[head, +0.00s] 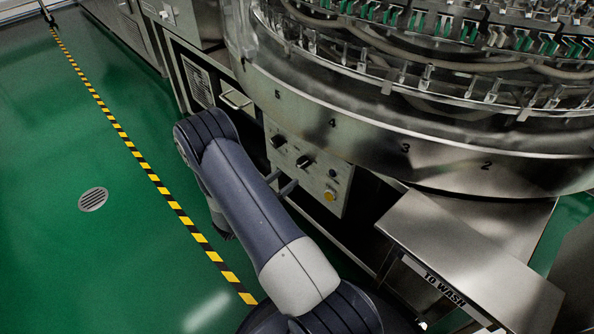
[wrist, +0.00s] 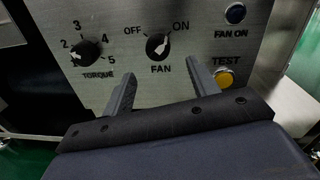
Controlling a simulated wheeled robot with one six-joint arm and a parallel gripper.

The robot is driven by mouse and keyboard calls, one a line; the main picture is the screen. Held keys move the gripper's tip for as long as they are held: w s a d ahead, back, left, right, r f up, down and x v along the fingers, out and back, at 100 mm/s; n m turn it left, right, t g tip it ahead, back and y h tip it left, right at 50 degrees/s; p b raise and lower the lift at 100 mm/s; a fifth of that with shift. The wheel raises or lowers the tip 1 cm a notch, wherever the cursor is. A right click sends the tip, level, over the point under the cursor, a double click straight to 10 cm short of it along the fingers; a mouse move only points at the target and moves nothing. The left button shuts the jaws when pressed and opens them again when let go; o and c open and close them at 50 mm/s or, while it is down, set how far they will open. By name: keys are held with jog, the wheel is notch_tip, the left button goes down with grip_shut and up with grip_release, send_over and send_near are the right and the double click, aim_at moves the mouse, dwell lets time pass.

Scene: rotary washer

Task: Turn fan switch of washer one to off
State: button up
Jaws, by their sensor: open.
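The fan switch (wrist: 158,46) is a black rotary knob on a steel control panel, with OFF printed at its upper left and ON at its upper right. Its grip looks tilted toward ON, though the picture is small. It also shows in the head view (head: 304,162). My gripper (wrist: 161,72) is open and empty. Its two fingers point at the panel from just below the switch, one to each side, and do not appear to touch it. In the head view my gripper (head: 280,182) is just left of and below the switch.
The torque knob (wrist: 86,52) is left of the fan switch. The round washer (head: 360,140) overhangs the panel. A steel chute (head: 470,260) stands at the right.

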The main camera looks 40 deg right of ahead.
aim_at(298, 167)
jog(key=b+x, duration=0.1)
jog(key=x, duration=0.6)
jog(key=shift+w, duration=0.1)
jog(key=shift+c, duration=0.6)
jog(key=c, duration=0.9)
